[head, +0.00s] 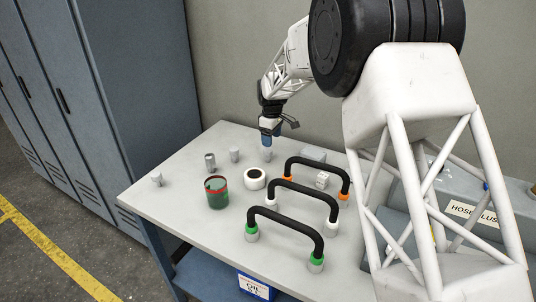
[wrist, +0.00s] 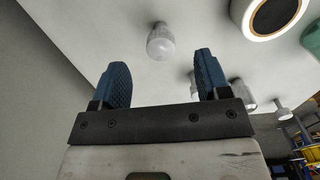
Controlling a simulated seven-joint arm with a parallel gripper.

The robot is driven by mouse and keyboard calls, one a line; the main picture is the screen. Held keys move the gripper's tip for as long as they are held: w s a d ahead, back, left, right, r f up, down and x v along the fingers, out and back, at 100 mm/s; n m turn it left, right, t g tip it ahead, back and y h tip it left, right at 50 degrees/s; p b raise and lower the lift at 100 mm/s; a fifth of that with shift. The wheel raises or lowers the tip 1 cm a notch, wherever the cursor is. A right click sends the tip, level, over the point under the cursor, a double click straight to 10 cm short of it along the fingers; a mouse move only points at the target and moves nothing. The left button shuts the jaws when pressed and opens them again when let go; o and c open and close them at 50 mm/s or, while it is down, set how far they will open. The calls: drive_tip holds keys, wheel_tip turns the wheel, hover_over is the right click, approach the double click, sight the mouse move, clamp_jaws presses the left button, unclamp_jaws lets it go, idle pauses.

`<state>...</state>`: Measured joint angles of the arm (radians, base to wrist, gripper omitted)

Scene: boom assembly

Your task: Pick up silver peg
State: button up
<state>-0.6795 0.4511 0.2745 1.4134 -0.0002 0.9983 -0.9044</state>
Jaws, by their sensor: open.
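Several small grey, silver-looking pegs stand on the table. The nearest peg (head: 267,155) is just below my gripper (head: 270,138) in the head view. In the wrist view this peg (wrist: 160,42) lies beyond the gap between the blue fingers of my gripper (wrist: 160,60). The fingers are apart, with nothing between them. Three other pegs stand to the left in the head view: one peg (head: 235,155), a darker peg (head: 210,162) and a far-left peg (head: 157,179). I cannot tell which peg the task means.
A white roll (head: 255,179) and a green cup with a red rim (head: 217,193) stand mid-table (head: 175,215). Several black handles, including one with green ends (head: 285,225), stand to the right. The wall is close behind.

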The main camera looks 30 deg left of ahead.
sight(268, 154)
drive_tip(key=shift+a+f, duration=0.55)
drive_tip(key=shift+a, duration=0.35)
drive_tip(key=shift+f, duration=0.15)
drive_tip(key=shift+f, duration=1.15)
drive_tip(key=shift+f, duration=0.15)
drive_tip(key=shift+w+f, duration=0.1)
drive_tip(key=shift+f, duration=2.35)
